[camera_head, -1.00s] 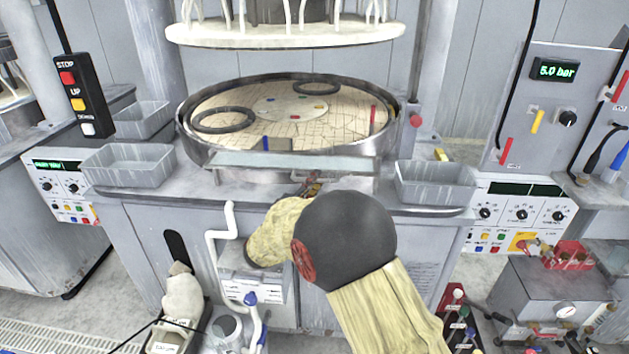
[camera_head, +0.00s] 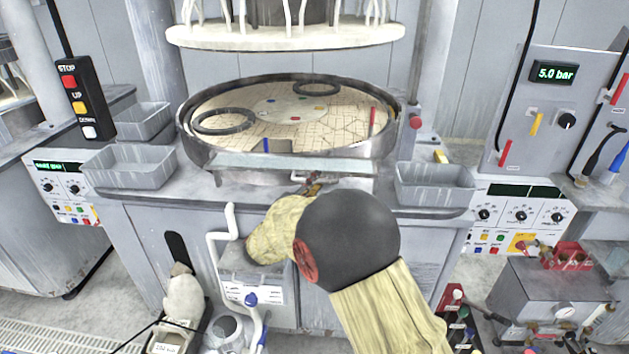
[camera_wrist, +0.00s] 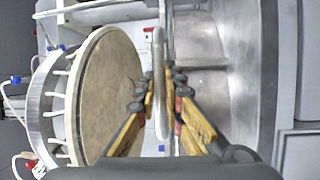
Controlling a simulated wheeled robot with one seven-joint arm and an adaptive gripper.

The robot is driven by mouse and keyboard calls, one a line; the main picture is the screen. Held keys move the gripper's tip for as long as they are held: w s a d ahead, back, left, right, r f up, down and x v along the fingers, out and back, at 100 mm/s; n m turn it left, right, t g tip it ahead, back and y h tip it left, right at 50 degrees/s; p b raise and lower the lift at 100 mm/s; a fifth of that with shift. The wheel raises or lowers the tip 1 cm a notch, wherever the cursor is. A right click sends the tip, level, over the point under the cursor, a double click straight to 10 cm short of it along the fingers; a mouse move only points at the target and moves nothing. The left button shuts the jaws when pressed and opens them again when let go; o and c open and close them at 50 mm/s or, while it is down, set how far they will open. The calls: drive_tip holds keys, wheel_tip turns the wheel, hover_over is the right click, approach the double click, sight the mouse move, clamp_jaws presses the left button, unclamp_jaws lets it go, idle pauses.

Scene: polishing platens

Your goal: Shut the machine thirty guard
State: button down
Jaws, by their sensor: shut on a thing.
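The guard (camera_head: 240,160) is a clear, pale panel across the front rim of the large round polishing platen (camera_head: 290,130). It lies low, leaving the platen's top uncovered. My gripper (camera_head: 313,184) reaches to the middle of the guard's front edge, mostly hidden behind my sleeved arm. In the wrist view, the yellow-padded fingers of my gripper (camera_wrist: 163,88) are shut on a grey metal bar, the guard handle (camera_wrist: 158,55). The bar runs up and down between them in that picture.
Grey trays stand left (camera_head: 128,165) and right (camera_head: 435,184) of the platen. A white bent pipe (camera_head: 213,245) rises in front of the cabinet. A white upper plate (camera_head: 285,34) hangs above. Control panels flank the machine.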

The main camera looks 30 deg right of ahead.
drive_tip(key=w+d+r+n+g+y+p, duration=0.2)
drive_tip(key=w+r+g+y+p, duration=0.3)
drive_tip(key=p, duration=1)
drive_tip(key=w+d+r+n+g+y+p, duration=0.1)
drive_tip(key=d+r+g+y+p, duration=0.15)
drive_tip(key=r+p, duration=0.9)
drive_tip(key=w+d+f+y+p, duration=0.1)
drive_tip(key=w+d+p, duration=0.3)
drive_tip(key=p, duration=0.5)
drive_tip(key=w+f, duration=0.1)
drive_tip(key=w, duration=0.1)
drive_tip(key=shift+w+f+n, duration=0.15)
drive_tip(key=shift+w+n, duration=0.15)
drive_tip(key=shift+w, duration=0.05)
drive_tip(key=c, duration=2)
unclamp_jaws()
drive_tip(key=shift+w+d, duration=0.1)
drive_tip(key=shift+d, duration=0.05)
drive_tip(key=shift+o, duration=0.5)
drive_tip(key=shift+g, duration=0.25)
